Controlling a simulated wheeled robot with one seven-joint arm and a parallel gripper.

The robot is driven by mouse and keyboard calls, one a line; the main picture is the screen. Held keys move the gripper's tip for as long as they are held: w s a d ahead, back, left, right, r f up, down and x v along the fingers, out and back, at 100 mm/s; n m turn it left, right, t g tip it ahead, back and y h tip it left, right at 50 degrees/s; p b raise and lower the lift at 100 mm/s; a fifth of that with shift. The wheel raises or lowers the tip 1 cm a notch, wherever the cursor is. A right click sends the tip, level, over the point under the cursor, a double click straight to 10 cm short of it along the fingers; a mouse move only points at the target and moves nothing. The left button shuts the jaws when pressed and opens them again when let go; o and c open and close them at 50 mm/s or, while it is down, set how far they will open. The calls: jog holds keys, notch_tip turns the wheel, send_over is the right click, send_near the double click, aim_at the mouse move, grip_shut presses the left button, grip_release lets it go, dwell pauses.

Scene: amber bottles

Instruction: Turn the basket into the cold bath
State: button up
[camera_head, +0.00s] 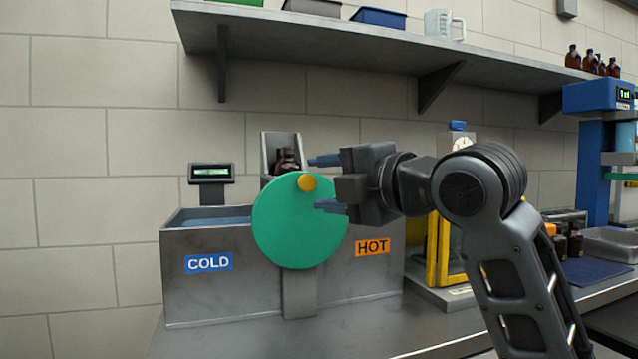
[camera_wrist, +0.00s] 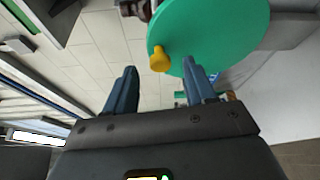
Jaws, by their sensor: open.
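A grey double bath stands on the counter, with a blue COLD label on its left part (camera_head: 240,282) and an orange HOT label (camera_head: 372,247) on its right. A green disc (camera_head: 290,235) with a yellow knob (camera_head: 307,182) near its top is mounted at the front middle. The basket (camera_head: 270,150) stands upright behind the disc with amber bottles (camera_head: 287,160) in it; its lower part is hidden. My gripper (camera_head: 322,183) is open and empty, just right of the knob. In the wrist view the knob (camera_wrist: 159,59) shows beyond the fingertips, apart from them.
A shelf (camera_head: 400,62) with bins and a jug runs above. A small display (camera_head: 211,172) stands behind the cold bath. A yellow-framed device (camera_head: 440,250) is right of the bath, partly behind my arm. The counter front (camera_head: 300,340) is clear.

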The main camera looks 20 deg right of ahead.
jog(key=v, duration=0.5)
jog(key=shift+s+d, duration=0.1)
jog(key=shift+s, duration=0.3)
